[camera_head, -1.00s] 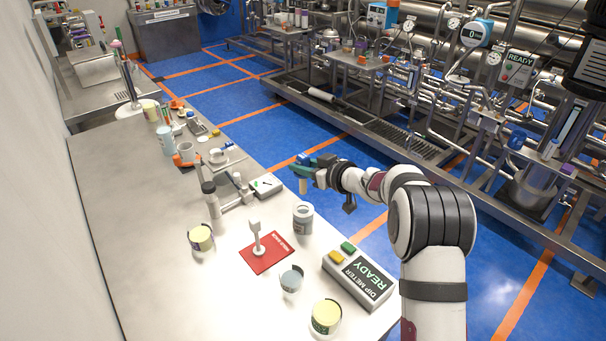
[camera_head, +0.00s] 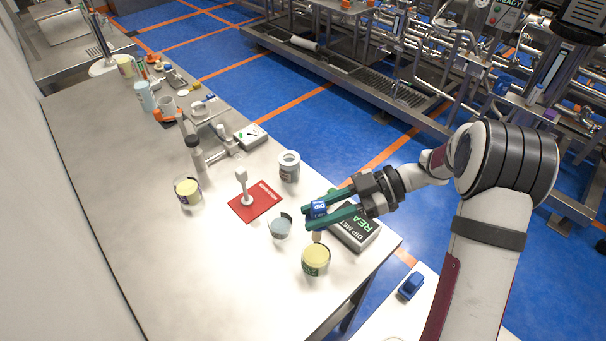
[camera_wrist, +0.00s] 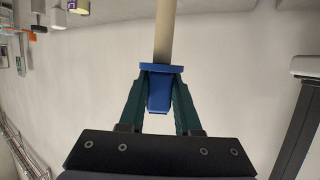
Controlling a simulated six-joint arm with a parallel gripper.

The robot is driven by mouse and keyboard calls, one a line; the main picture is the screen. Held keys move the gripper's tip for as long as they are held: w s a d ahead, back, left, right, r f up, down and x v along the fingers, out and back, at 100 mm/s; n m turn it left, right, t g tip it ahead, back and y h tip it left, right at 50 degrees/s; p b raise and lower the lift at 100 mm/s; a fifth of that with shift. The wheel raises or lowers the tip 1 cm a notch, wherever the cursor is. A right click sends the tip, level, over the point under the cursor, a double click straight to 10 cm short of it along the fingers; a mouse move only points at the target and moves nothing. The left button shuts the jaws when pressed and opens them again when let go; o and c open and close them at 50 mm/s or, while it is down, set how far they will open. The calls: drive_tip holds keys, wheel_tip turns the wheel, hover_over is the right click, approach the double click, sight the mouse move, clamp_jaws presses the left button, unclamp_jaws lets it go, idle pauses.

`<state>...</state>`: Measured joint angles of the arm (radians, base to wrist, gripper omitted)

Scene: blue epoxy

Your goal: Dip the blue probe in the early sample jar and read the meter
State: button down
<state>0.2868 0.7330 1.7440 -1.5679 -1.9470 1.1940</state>
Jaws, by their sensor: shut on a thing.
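My gripper (camera_head: 311,216) has green fingers shut on the blue probe (camera_head: 319,209). In the wrist view the probe's blue head (camera_wrist: 159,92) sits between both fingers and its pale rod (camera_wrist: 164,35) extends away from them. In the head view the rod points down at the back rim of a yellow-filled jar (camera_head: 316,262); I cannot tell whether its tip is in the jar. A jar with blue-grey contents (camera_head: 280,228) and another yellow-filled jar (camera_head: 188,194) stand to the left. Jar labels are unreadable. The dip meter (camera_head: 368,238) is partly hidden by my gripper; "REA" shows.
A red mat (camera_head: 264,200) with a small white stand (camera_head: 242,184) lies left of my gripper. A grey-white canister (camera_head: 289,168) stands behind. A clamp stand (camera_head: 196,155) and cups are farther back. The table's left side is clear. A blue object (camera_head: 411,285) lies at the lower right.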

drive_tip(key=shift+s+d+f, duration=0.1)
drive_tip(key=shift+s+f, duration=0.05)
drive_tip(key=shift+s, duration=0.1)
drive_tip(key=shift+w+f, duration=0.1)
drive_tip(key=shift+f, duration=5.2)
drive_tip(key=shift+r, duration=5.55)
drive_tip(key=w+d+r+m+t+h, duration=0.1)
drive_tip(key=w+r+m+t, duration=0.2)
drive_tip(key=r+m+t, duration=0.25)
drive_tip(key=w+r+m+t+h, duration=0.1)
drive_tip(key=w+r+m+t, duration=0.35)
drive_tip(key=r, duration=0.25)
drive_tip(key=s+d+r+m+t+h, duration=0.2)
drive_tip(key=d+r+m+t+h, duration=0.4)
drive_tip(key=r, duration=0.3)
drive_tip(key=shift+s+d+r+m+t+h, duration=0.2)
drive_tip(key=shift+d+m+t+h, duration=0.2)
drive_tip(key=shift+d+m+h, duration=0.35)
